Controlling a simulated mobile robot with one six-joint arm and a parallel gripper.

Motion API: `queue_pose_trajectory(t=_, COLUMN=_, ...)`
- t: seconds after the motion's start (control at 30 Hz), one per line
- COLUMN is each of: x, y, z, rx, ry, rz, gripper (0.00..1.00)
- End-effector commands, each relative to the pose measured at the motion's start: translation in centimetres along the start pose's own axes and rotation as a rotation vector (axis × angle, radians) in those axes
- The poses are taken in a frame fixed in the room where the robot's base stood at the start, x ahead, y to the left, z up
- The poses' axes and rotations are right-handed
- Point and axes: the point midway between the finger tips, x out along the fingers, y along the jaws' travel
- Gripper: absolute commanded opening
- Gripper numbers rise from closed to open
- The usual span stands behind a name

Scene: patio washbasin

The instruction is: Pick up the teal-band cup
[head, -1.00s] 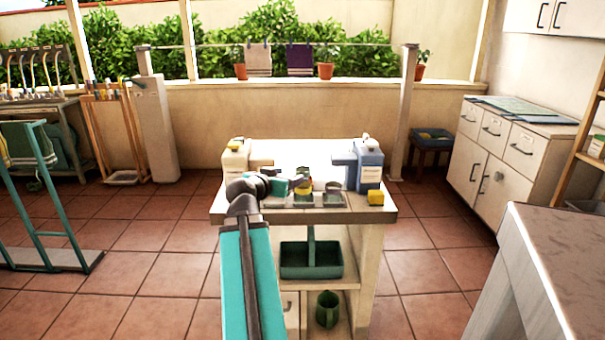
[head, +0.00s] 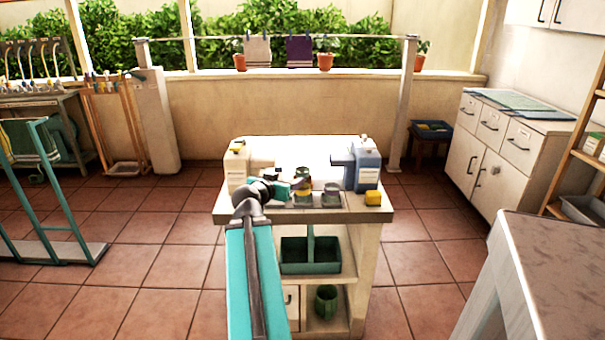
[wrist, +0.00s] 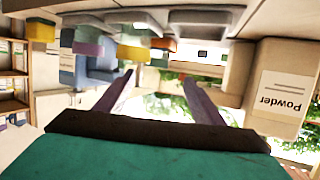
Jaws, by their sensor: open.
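Small cups stand together on the worktop. The bands are too small and blurred to tell which is teal. My gripper (head: 298,184) is just left of the cups, partly overlapping them in the head view. In the wrist view, which looks upside down, my gripper (wrist: 157,77) has its two fingers spread with nothing between them. A purple cup (wrist: 88,43) and a yellow-and-green item (wrist: 134,50) show beyond the left finger.
A white powder box (head: 237,165) stands at the worktop's left, and it also shows in the wrist view (wrist: 285,90). A blue bottle (head: 367,165) and a yellow sponge (head: 373,198) are at the right. A green caddy (head: 310,262) is on the shelf below.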

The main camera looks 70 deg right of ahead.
Motion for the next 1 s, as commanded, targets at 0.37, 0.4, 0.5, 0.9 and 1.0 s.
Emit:
queue_pose_trajectory(t=0.37, x=3.4, y=0.0, z=0.0, rx=-0.001, ry=-0.001, rz=-0.001, gripper=0.62)
queue_pose_trajectory(t=0.4, x=3.8, y=0.0, z=0.0, rx=-0.001, ry=-0.002, rz=-0.001, gripper=0.62)
queue_pose_trajectory(t=0.5, x=4.7, y=-0.1, z=0.0, rx=-0.001, ry=-0.001, rz=-0.003, gripper=0.62)
queue_pose_trajectory(t=0.9, x=5.7, y=0.0, z=0.1, rx=-0.001, ry=0.000, rz=-0.003, gripper=0.62)
queue_pose_trajectory(t=1.0, x=5.7, y=0.0, z=0.1, rx=-0.001, ry=0.000, rz=-0.003, gripper=0.62)
